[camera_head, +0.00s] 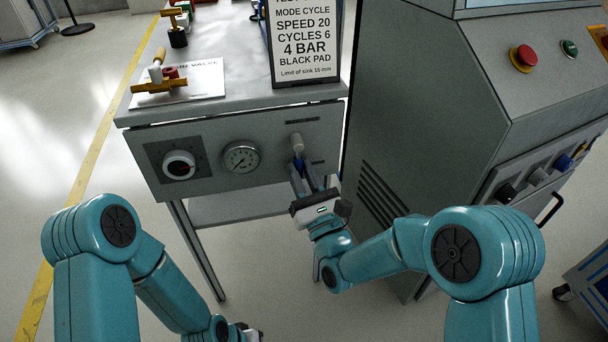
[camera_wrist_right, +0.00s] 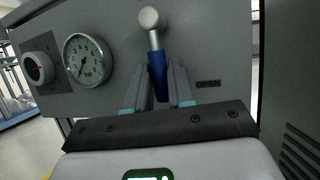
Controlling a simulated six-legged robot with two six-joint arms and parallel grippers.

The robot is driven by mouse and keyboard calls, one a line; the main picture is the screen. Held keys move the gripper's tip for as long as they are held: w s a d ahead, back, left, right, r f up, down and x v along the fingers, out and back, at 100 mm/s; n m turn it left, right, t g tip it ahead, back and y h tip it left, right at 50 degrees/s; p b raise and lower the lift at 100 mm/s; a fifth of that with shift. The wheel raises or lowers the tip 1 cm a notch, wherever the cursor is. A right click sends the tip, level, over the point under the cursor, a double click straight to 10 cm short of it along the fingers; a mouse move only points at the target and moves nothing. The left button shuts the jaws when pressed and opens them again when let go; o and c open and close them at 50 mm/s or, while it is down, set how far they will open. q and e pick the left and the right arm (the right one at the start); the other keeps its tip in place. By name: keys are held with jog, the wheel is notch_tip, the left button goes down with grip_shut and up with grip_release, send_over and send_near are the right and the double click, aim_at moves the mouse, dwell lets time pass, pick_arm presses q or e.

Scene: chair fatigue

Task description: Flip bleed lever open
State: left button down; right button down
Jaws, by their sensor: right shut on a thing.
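The bleed lever (camera_head: 297,147) is on the front panel of the grey bench, right of the gauge. In the right wrist view it has a round metal pivot (camera_wrist_right: 150,19) at the top and a blue handle (camera_wrist_right: 158,77) hanging down, tilted slightly right. My right gripper (camera_head: 301,172) is at the handle, one finger on each side, shut on it. The word OPEN (camera_wrist_right: 208,84) is printed to the right of the handle. My left arm is low at the left; its gripper (camera_head: 246,333) is mostly cut off by the bottom edge.
A pressure gauge (camera_head: 241,158) and a dial knob (camera_head: 179,165) sit left of the lever. A sign (camera_head: 304,40) and a brass valve on a white plate (camera_head: 203,81) are on the bench top. A grey console (camera_head: 420,110) with a red button (camera_head: 523,57) stands close on the right.

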dwell(0.4)
jog(key=c, duration=1)
grip_release()
jog(key=shift+a, duration=0.1)
pick_arm(q)
jog(key=shift+t, duration=0.6)
jog(key=w+f+b, duration=0.3)
jog(key=f+b, duration=0.1)
jog(key=shift+a, duration=0.3)
pick_arm(e)
jog(key=v, duration=1.6)
jog(key=shift+s, duration=0.1)
